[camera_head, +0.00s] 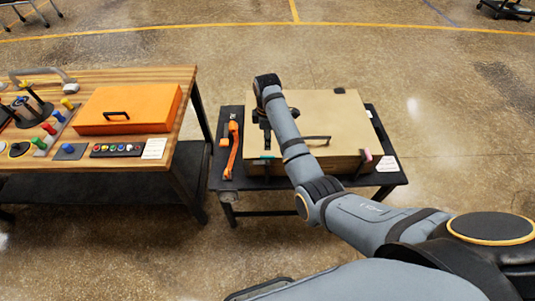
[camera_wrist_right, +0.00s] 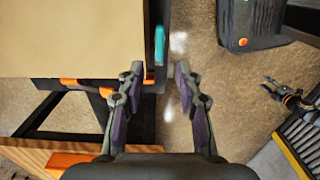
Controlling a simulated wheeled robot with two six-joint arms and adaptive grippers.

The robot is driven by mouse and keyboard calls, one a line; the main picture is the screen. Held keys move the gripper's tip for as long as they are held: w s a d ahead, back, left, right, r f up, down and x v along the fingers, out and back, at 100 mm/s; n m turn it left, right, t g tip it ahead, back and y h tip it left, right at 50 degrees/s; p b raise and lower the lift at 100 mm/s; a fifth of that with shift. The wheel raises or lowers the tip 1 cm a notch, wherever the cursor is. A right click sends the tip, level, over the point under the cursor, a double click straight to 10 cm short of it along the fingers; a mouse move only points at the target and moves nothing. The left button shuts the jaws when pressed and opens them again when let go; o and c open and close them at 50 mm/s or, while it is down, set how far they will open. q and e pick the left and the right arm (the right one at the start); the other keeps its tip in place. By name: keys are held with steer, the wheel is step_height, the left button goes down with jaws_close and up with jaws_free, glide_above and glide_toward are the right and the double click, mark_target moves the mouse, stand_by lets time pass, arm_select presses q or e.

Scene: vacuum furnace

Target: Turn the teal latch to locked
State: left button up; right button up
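The teal latch (camera_head: 264,159) is a small piece at the front edge of the tan furnace box (camera_head: 335,110), near its left corner. In the right wrist view the teal latch (camera_wrist_right: 159,45) stands out from the box edge, ahead of and between the fingertips. My right gripper (camera_wrist_right: 159,70) is open and empty, with a finger on either side of the latch's line. In the head view this gripper (camera_head: 266,136) points down above the box's left part, partly hidden by my arm. I cannot tell the latch's exact angle. My left gripper is out of view.
An orange handle (camera_head: 231,150) lies left of the box on the black table (camera_head: 227,182). A pink piece (camera_head: 367,155) is at the box's front right. A wooden bench (camera_head: 180,83) with an orange case (camera_head: 128,108) stands to the left.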

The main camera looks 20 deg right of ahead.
mark_target(267, 156)
step_height(267, 156, down, 9)
steer(key=shift+f, duration=0.1)
jaws_close()
stand_by(0.3)
